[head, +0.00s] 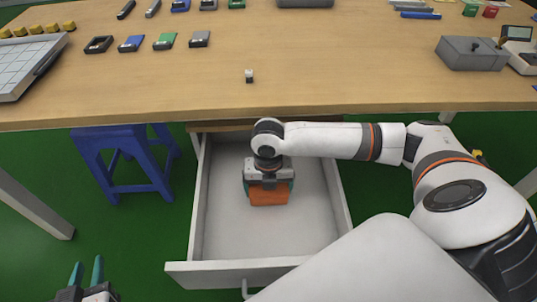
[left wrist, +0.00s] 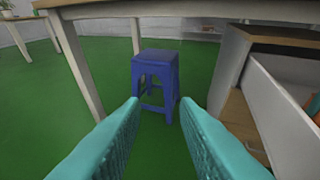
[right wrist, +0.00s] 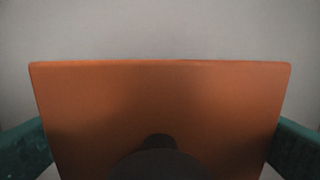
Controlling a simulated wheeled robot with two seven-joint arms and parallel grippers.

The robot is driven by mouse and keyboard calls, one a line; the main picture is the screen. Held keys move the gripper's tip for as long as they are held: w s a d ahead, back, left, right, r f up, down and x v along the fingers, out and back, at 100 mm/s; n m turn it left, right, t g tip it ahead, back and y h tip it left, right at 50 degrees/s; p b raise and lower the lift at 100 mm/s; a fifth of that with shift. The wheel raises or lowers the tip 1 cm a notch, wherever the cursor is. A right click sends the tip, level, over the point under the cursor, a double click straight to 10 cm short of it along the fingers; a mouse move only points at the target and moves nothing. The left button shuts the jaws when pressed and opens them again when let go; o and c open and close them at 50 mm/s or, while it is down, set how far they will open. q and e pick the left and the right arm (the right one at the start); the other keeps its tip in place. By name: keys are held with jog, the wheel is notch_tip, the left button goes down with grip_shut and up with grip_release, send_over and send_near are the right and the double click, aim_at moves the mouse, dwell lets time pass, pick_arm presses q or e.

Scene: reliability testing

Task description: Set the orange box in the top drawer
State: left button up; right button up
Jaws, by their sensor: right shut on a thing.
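The orange box (head: 269,194) is inside the open top drawer (head: 225,228), near the middle. My right gripper (head: 268,187) reaches down into the drawer and is shut on the box. In the right wrist view the orange box (right wrist: 160,105) fills the middle, with a teal finger at each side and the pale drawer surface behind it. Whether the box touches the drawer floor is hard to tell. My left gripper (head: 88,275) is open and empty at the lower left, away from the drawer. Its two teal fingers are spread apart in the left wrist view (left wrist: 160,120).
The wooden table (head: 330,75) is above and behind the drawer. A blue stool (head: 122,160) stands left of the drawer. A grey box (head: 470,52) and several small coloured items lie on the tabletop. The drawer floor around the orange box is bare.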

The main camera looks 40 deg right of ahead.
jog(key=o, duration=0.7)
jog(key=shift+f, duration=0.1)
pick_arm(q)
jog(key=shift+s+f, duration=0.1)
pick_arm(e)
jog(key=shift+r, duration=0.45)
notch_tip(320, 180, up, 5)
jog(key=shift+r+p, duration=0.2)
jog(key=shift+p, duration=1.05)
notch_tip(320, 180, up, 4)
jog(key=shift+p, duration=0.75)
jog(key=shift+r, duration=0.6)
jog(key=shift+r+p, duration=0.35)
jog(key=shift+r, duration=0.05)
pick_arm(q)
jog(key=s+a+f+g+y, duration=0.1)
jog(key=s+a+f+g, duration=0.1)
jog(key=s+g, duration=0.3)
jog(key=s+a+f+g+y, duration=0.1)
jog(key=s+a+f+g, duration=0.2)
jog(key=s+f+g, duration=0.2)
jog(key=s, duration=0.3)
jog(key=shift+n+y, duration=0.3)
jog(key=shift+y, duration=0.1)
